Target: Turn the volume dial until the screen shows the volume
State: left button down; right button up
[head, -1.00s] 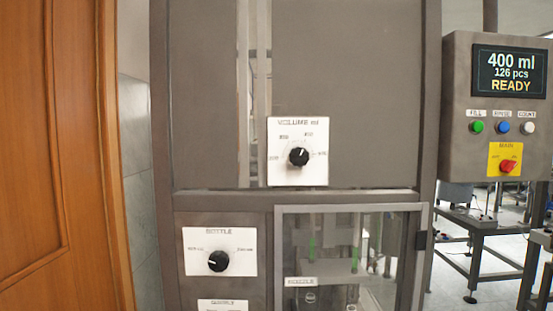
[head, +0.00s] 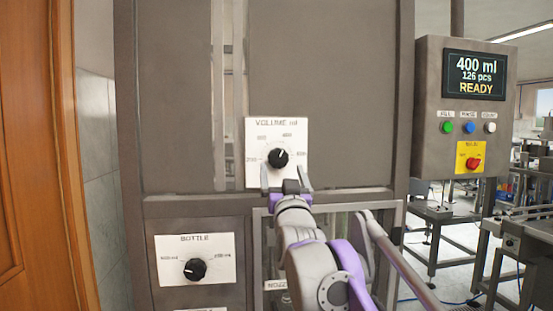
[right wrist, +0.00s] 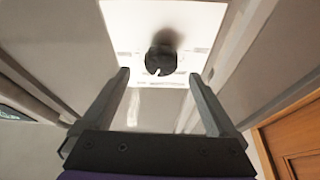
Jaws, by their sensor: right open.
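The volume dial (head: 278,158) is a round black knob on a white plate (head: 255,125) marked "VOLUME ml". Its white pointer aims up and slightly right, towards the 400 label. The screen (head: 474,75) on the grey control box reads "400 ml", "126 pcs", "READY". My right gripper (head: 284,178) is open and empty just below the dial. In the right wrist view the dial (right wrist: 160,61) lies ahead, between and slightly beyond the two open fingertips (right wrist: 158,77); I see no contact. My left gripper is out of view.
A second black knob (head: 195,269) sits on the "BOTTLE" plate at lower left. The control box has green, blue and white buttons and a red switch (head: 473,163). A wooden door (head: 30,150) stands at the left. The cabinet front around the volume plate is clear.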

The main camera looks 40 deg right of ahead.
aim_at(279, 160)
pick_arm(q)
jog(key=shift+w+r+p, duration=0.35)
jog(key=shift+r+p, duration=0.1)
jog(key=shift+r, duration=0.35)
pick_arm(e)
jog(key=x, duration=0.5)
jog(key=shift+w+d, duration=0.1)
jog(key=shift+w, duration=0.25)
jog(key=c, duration=1.4)
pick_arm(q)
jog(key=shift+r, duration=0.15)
pick_arm(e)
jog(key=shift+r, duration=0.1)
